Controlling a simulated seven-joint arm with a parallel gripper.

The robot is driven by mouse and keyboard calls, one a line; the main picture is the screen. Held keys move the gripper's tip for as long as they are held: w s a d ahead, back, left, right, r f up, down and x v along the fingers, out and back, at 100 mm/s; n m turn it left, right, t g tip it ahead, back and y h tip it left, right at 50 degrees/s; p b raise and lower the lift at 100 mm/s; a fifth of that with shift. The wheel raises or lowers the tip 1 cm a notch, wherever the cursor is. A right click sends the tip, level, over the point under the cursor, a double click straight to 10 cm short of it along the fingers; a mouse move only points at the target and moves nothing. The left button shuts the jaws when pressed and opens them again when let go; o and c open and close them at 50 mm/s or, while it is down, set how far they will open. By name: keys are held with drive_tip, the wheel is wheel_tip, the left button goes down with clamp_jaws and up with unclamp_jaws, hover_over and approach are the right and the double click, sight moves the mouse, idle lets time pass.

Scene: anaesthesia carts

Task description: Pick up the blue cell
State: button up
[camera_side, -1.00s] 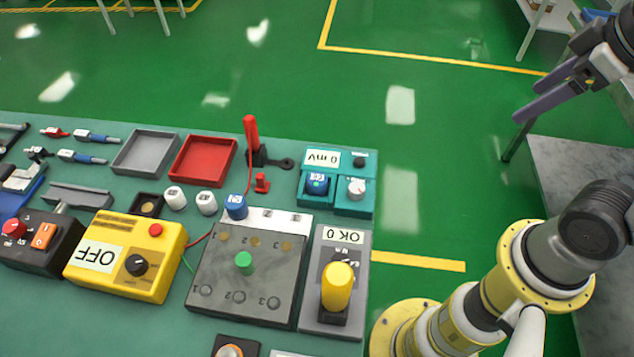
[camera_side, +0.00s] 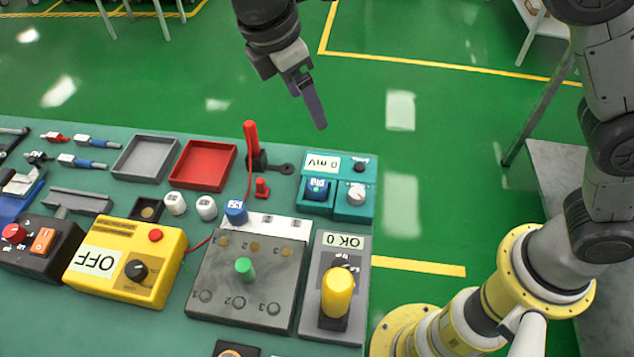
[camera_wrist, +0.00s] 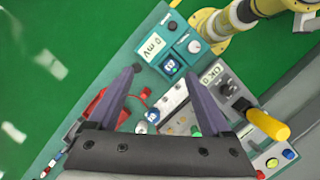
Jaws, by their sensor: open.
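A blue cell (camera_side: 236,211) with a white label stands upright on the table, at the upper left corner of the grey numbered panel. In the wrist view it shows as a small blue cylinder (camera_wrist: 152,115) between my fingers. A second blue-topped piece (camera_side: 317,188) sits in the socket of the teal mV meter; in the wrist view it (camera_wrist: 172,66) lies near my fingertips. My gripper (camera_side: 318,122) is open and empty, pointing down and high over the far side of the table. Its two fingers show in the wrist view (camera_wrist: 163,72).
Two white cells (camera_side: 206,206) stand left of the blue cell. A red upright lever (camera_side: 251,140) and a red tray (camera_side: 203,164) lie behind it. The grey panel (camera_side: 225,285) and a yellow-handled switch (camera_side: 337,290) are in front.

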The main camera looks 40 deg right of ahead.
drive_tip(key=n, duration=0.1)
approach(316, 184)
drive_tip(key=shift+h, duration=0.3)
drive_tip(key=x, duration=0.9)
drive_tip(key=shift+a+f, duration=0.1)
drive_tip(key=shift+a, duration=0.15)
clamp_jaws()
